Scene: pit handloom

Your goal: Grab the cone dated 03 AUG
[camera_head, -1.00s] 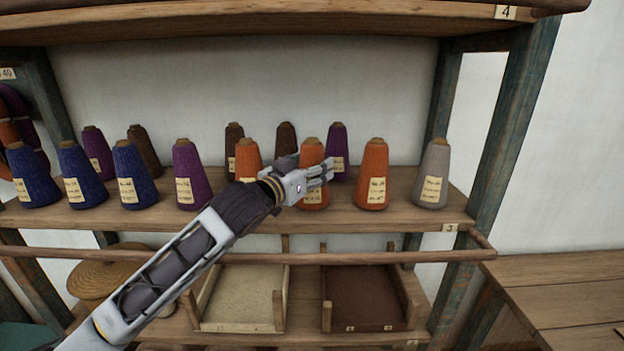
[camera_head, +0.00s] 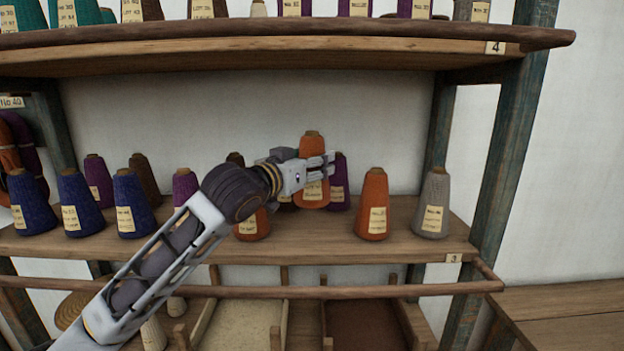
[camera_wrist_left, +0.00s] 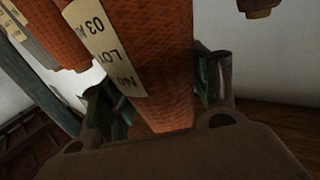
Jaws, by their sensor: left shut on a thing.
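My left gripper (camera_head: 318,172) is shut on an orange cone (camera_head: 313,148) and holds it upright, raised above the shelf board. In the left wrist view the held cone (camera_wrist_left: 155,60) fills the middle between the fingers. Its cream label (camera_wrist_left: 108,45) appears upside down and reads "03 A", with the rest cut off, and "LOT" and "NO". Another orange cone (camera_head: 374,205) stands on the shelf to the right. A further orange cone (camera_head: 253,222) stands partly behind my left arm. My right gripper is not in view.
Blue cones (camera_head: 78,203), purple cones (camera_head: 338,185) and a grey cone (camera_head: 433,205) stand on the same shelf (camera_head: 405,245). The shelf above (camera_head: 300,45) carries more cones. A wooden rail (camera_head: 400,290) runs along the front. Trays lie below.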

